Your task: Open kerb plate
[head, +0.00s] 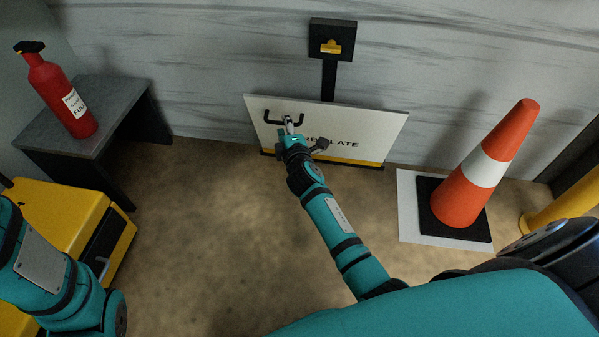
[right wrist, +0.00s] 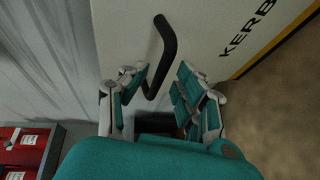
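The kerb plate (head: 375,125) is a pale board with black lettering and a yellow lower stripe, standing against the back wall. Its black bar handle (head: 299,117) is at the plate's upper left, and it also shows in the right wrist view (right wrist: 168,38). My right gripper (head: 289,124) is at the handle and partly covers the plate's lettering. In the right wrist view, its fingers (right wrist: 163,75) are spread apart, with the handle's near end between them. I cannot tell whether a finger touches the handle. My left arm shows at the lower left, but its gripper is not in view.
A black post with a yellow label (head: 331,47) rises behind the plate. An orange cone (head: 465,193) stands at right. A red bottle (head: 62,98) stands on a grey table (head: 112,100) at left, near a yellow cabinet (head: 58,212). The middle floor is clear.

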